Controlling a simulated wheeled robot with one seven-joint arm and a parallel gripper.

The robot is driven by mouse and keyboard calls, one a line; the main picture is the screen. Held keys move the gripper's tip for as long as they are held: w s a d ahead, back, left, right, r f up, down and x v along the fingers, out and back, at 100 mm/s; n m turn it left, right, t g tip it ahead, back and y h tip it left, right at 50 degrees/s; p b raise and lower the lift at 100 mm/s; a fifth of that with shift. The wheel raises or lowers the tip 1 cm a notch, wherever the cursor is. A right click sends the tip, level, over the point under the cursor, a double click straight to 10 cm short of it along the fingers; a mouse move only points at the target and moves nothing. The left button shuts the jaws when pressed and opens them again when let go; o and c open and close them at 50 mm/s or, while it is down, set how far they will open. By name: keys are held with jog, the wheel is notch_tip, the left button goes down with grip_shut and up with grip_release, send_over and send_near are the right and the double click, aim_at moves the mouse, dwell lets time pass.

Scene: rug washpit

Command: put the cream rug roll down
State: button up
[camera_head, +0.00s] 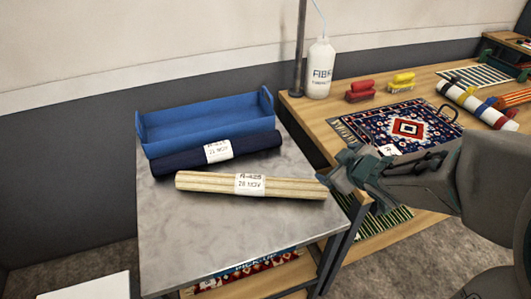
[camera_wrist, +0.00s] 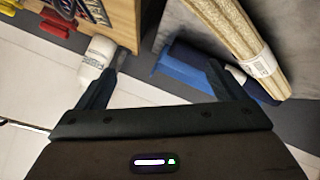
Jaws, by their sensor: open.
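There the cream roll (camera_wrist: 232,30) is beyond the right finger, outside the jaws.
A blue tray (camera_head: 205,120) stands at the table's back. The wooden bench (camera_head: 320,115) to the right bears a white bottle (camera_head: 319,75), red and yellow brushes, a patterned rug (camera_head: 385,125) and other rolls. The table's front is clear.

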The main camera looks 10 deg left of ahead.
jog(key=s+a+f+n+g+y+b, duration=0.2)
jog(key=a+f+n+y, duration=0.15)
jog(key=a+f, duration=0.2)
jog(key=n+g+y+b, duration=0.2)
jog(key=y+b, duration=0.1)
jog(key=y, duration=0.1)
send_near(260, 186)
jog(key=shift+h, duration=0.25)
jog(key=x, duration=0.5)
jog(key=shift+w+a+r, duration=0.1)
jog(key=shift+w+a, duration=0.15)
jog(key=shift+a, duration=0.15)
jog(key=b+x, duration=0.1)
jog(key=x, duration=0.3)
jog(key=shift+a+f, duration=0.25)
jog(key=shift+a, duration=0.05)
jog(key=shift+w+a+f, duration=0.15)
jog(key=shift+w+a, duration=0.1)
jog(key=shift+a, duration=0.2)
grip_shut()
